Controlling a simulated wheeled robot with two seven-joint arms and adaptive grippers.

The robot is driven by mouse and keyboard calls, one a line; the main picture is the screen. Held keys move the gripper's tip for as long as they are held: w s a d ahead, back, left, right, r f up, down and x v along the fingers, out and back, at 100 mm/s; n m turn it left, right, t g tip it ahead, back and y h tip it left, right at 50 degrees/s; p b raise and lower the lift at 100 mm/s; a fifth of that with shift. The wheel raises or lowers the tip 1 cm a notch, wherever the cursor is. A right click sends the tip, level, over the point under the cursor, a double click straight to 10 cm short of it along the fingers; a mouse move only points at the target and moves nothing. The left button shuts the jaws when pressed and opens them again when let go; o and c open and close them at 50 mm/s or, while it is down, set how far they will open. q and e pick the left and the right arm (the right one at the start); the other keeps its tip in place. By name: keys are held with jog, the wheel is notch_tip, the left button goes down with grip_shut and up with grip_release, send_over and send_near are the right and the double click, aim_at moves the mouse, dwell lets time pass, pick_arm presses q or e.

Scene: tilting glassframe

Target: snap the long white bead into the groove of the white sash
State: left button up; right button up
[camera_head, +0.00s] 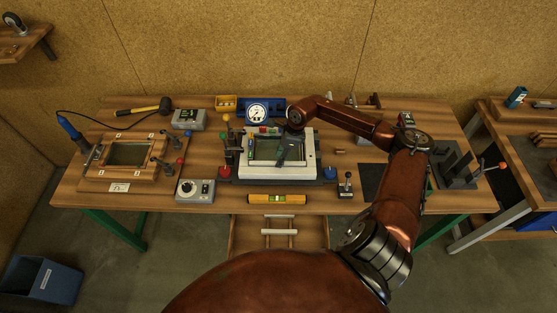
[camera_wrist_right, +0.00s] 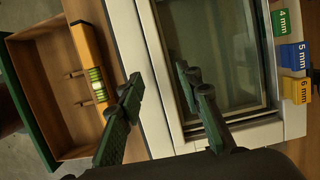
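The white sash (camera_head: 308,162) lies flat near the middle of the bench, with a dark glass pane (camera_wrist_right: 205,55) inside it. In the right wrist view one white rail of the sash (camera_wrist_right: 150,70) runs up between my fingers. My right gripper (camera_wrist_right: 160,73) is open and empty, its dark green fingers apart over this rail and the pane edge. In the head view my right gripper (camera_head: 290,150) is over the sash. Pale bars (camera_head: 279,231) lie in the open drawer; I cannot tell whether one is the long white bead. My left gripper is not in view.
The open drawer (camera_wrist_right: 45,85) projects below the bench front. A yellow spirit level (camera_head: 277,199) lies at the front edge. Coloured tags (camera_wrist_right: 294,57) sit beside the sash. A dial gauge (camera_head: 257,113) stands behind; a wooden frame (camera_head: 147,170) and mallet (camera_head: 145,107) are left.

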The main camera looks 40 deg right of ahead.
aim_at(286, 163)
jog(key=v, duration=0.9)
jog(key=shift+r, duration=0.3)
